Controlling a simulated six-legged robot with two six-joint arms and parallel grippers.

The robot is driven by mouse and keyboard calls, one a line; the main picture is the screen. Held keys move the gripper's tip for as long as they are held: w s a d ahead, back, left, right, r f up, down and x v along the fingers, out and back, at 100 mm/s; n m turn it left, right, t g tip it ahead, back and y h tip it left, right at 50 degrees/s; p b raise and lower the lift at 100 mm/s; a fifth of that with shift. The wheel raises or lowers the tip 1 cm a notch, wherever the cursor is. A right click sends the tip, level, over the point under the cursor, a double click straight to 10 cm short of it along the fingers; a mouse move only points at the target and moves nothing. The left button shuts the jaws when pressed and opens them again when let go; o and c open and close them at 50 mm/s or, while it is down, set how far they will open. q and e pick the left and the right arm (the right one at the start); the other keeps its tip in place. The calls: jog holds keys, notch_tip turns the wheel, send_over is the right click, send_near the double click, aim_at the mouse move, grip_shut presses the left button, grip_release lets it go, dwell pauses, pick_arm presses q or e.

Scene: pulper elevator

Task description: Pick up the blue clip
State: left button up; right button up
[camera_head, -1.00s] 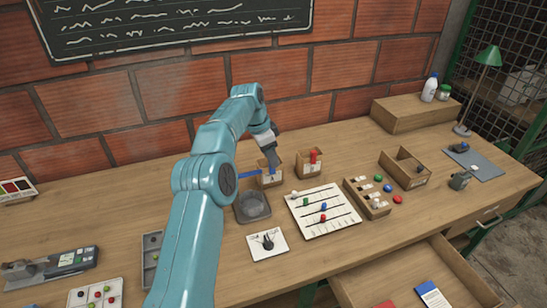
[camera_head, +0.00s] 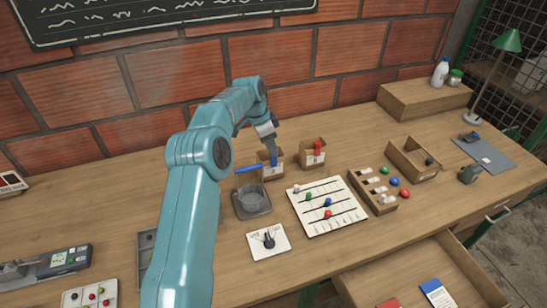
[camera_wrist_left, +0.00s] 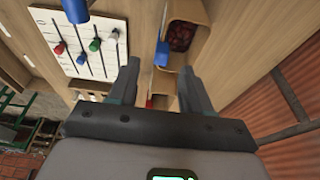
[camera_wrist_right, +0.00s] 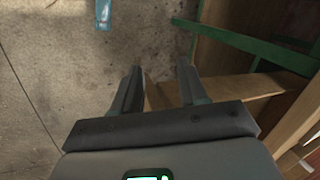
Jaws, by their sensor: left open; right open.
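The blue clip (camera_head: 274,162) is on the front rim of a small cardboard box (camera_head: 265,173). In the left wrist view, the blue clip (camera_wrist_left: 162,53) stands on the box edge, in line with the gap between my fingers. My left gripper (camera_head: 272,146) is open, pointing down just above the box. Its two fingers (camera_wrist_left: 157,72) appear on either side of the clip in the left wrist view; contact cannot be told. My right gripper (camera_wrist_right: 158,76) is open and empty, over the floor beside a wooden drawer edge.
A second box (camera_head: 312,158) with a red clip (camera_head: 317,147) stands to the right. A dark dish (camera_head: 252,201) with a blue bar (camera_head: 249,169) above it is in front. A white lined board (camera_head: 328,208) and a compartment tray (camera_head: 371,191) lie right. An open drawer (camera_head: 405,270) juts forward.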

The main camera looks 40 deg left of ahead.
aim_at(275, 158)
pick_arm(q)
jog(key=shift+x, duration=0.75)
jog(key=p+x, duration=0.1)
jog(key=x, duration=0.3)
jog(key=shift+f+p, duration=0.35)
jog(key=shift+p, duration=0.05)
jog(key=shift+w+f, duration=0.15)
jog(key=shift+f, duration=0.2)
grip_shut()
